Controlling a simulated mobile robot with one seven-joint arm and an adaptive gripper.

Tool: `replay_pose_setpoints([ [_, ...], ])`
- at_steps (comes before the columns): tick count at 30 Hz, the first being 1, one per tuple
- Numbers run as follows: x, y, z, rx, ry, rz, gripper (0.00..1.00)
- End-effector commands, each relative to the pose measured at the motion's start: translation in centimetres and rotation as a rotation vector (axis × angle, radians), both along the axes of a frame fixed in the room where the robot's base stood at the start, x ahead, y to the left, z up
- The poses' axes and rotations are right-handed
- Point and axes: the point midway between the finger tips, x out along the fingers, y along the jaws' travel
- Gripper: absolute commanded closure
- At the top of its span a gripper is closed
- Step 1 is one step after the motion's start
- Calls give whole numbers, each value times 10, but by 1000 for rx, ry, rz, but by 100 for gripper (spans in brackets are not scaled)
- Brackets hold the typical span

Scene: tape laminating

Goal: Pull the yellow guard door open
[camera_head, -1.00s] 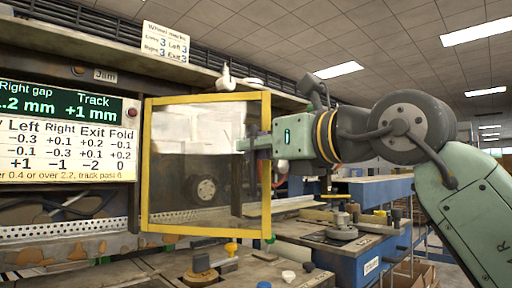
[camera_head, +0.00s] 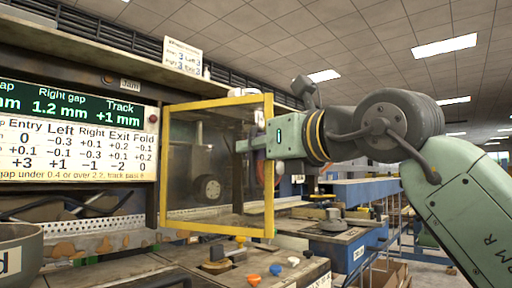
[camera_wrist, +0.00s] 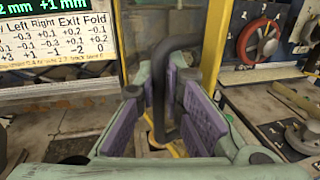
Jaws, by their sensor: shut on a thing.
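The guard door (camera_head: 219,101) is a clear panel in a yellow frame, hinged along its left side by the machine. It stands swung out from the machine front at an angle. My gripper (camera_head: 250,145) is at the door's right upright, about mid-height. In the wrist view its purple pads (camera_wrist: 163,118) stand either side of a dark bent handle bar (camera_wrist: 159,85) and are shut on it. A yellow frame post (camera_wrist: 213,45) rises just beyond. The exact contact of pads and bar is partly hidden.
A display board (camera_head: 78,140) is on the machine left of the door. A bench with knobs (camera_head: 240,262) lies below the door. A grey bowl (camera_head: 20,250) is at lower left. A blue workbench (camera_head: 350,245) stands at right, behind my arm.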

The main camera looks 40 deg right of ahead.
Motion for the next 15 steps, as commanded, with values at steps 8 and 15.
replay_pose_setpoints([
  [8, 1, 0, 0, -2, -1, -4, 100],
  [15, 1, 0, 1, -2, -1, -4, 86],
])
